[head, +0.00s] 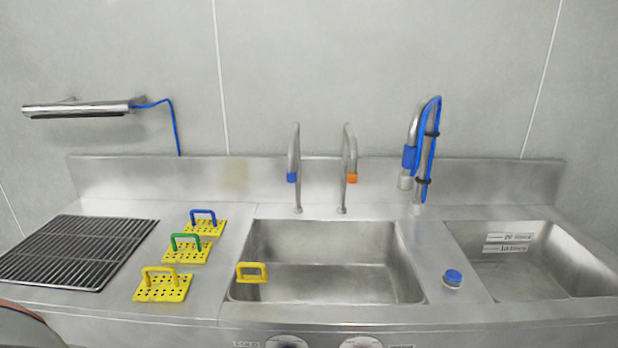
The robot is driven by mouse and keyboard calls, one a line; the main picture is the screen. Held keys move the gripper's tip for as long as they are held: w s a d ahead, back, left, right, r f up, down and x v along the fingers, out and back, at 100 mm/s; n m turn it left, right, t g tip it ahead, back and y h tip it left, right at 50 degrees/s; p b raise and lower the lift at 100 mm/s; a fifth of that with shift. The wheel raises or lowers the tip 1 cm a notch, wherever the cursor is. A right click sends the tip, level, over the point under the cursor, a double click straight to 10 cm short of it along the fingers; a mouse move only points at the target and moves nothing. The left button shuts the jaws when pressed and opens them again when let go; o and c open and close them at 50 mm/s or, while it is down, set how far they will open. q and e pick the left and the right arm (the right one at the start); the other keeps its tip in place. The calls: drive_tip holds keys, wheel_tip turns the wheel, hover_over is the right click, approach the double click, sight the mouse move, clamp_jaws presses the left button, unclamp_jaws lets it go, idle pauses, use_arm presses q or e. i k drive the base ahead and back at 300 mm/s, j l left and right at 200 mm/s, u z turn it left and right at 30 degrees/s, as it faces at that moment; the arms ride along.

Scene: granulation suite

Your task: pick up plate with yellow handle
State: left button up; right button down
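The plate with the yellow handle (163,290) is a yellow perforated plate. It lies flat on the steel counter left of the large sink, nearest the front edge, with its handle standing up. Behind it lie two similar yellow plates, one with a green handle (187,251) and one with a blue handle (203,226). A separate yellow rectangular loop (252,272) shows at the left side of the large sink; I cannot tell what it is attached to. Neither of my grippers is in view.
A black wire rack (75,250) lies left of the plates. The large sink (325,290) is to their right, with two taps (294,165) behind. Further right are a blue-capped item (453,278), a blue-hosed sprayer (425,150) and a second sink (530,275).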

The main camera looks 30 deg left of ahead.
sight(174, 287)
drive_tip(key=u, duration=1.85)
